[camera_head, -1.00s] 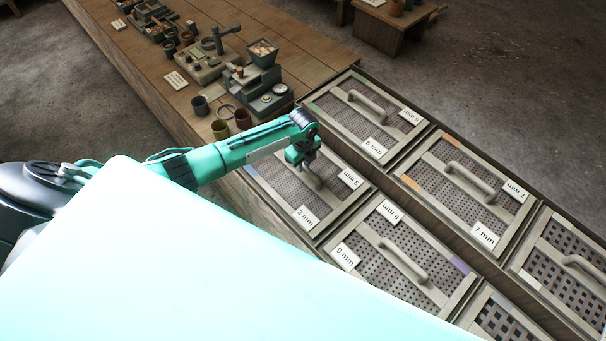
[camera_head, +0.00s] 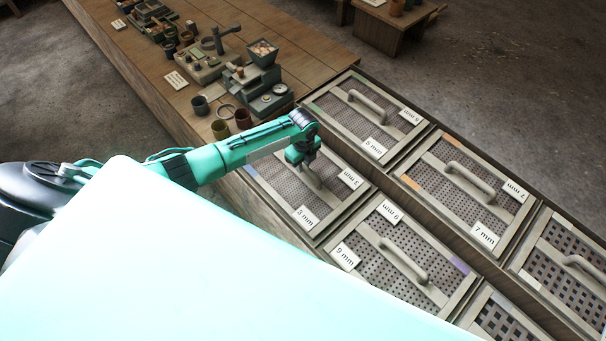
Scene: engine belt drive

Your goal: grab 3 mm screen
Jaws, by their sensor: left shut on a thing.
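The 3 mm screen (camera_head: 283,190) is a framed fine mesh panel with "3 mm" labels, lying in its slot on the bench beside the 5 mm screen. My left gripper (camera_head: 309,168) is over its middle, shut on the screen's handle (camera_head: 314,181). The gripper hides the upper part of the handle. My left arm reaches in from the left across the bench edge. My right gripper is not in view.
The 5 mm screen (camera_head: 340,106), 7 mm screen (camera_head: 440,168) and 9 mm screen (camera_head: 375,264) lie close around it. A grey scale (camera_head: 270,101), small cups (camera_head: 243,118) and other tools stand on the wooden bench (camera_head: 320,58) behind the arm.

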